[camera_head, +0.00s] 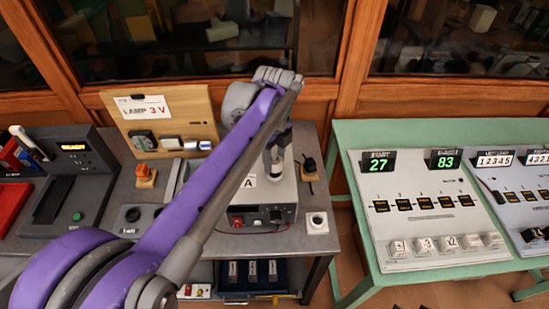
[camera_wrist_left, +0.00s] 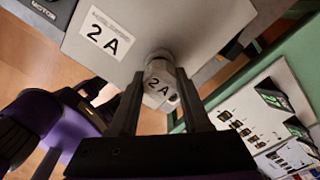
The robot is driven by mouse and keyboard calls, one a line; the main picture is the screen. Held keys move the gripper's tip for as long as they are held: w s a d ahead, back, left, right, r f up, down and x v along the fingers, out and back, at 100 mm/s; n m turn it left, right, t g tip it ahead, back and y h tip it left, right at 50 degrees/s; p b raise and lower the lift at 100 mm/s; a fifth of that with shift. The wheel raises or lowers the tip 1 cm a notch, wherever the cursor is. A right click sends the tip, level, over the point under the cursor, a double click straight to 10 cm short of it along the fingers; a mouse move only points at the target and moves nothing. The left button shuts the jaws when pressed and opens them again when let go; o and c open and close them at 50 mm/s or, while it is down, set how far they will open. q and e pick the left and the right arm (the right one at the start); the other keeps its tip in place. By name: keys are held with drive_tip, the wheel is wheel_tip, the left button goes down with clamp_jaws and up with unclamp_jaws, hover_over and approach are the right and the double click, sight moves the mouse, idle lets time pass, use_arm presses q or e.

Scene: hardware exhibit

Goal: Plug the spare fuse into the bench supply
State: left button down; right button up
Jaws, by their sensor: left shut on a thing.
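The bench supply (camera_head: 284,190) is a grey box on the metal bench, partly hidden behind my left arm. Its top with a "2 A" label fills the upper part of the left wrist view (camera_wrist_left: 125,63). The spare fuse (camera_wrist_left: 158,83) is a pale cylinder marked "2 A". My left gripper (camera_wrist_left: 160,92) is shut on it, one finger on each side. In the head view the fuse (camera_head: 274,158) stands roughly upright over the supply's top. Its far end meets a grey round part there; I cannot tell how deep it sits. My right gripper is not in view.
A grey device with an orange display (camera_head: 73,160) is at left. A white block (camera_head: 316,222) sits at the bench's right edge. A green-framed console (camera_head: 420,205) stands at right.

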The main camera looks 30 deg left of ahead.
use_arm(q)
drive_tip(key=shift+f+b, duration=0.35)
drive_tip(key=shift+f, duration=0.6)
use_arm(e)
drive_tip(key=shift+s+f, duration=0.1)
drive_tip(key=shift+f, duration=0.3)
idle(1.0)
use_arm(q)
drive_tip(key=shift+c, duration=1.4)
unclamp_jaws()
drive_tip(key=shift+o, duration=1.4)
drive_tip(key=shift+r, duration=0.1)
drive_tip(key=shift+r+p, duration=2.3)
drive_tip(key=shift+r, duration=1.15)
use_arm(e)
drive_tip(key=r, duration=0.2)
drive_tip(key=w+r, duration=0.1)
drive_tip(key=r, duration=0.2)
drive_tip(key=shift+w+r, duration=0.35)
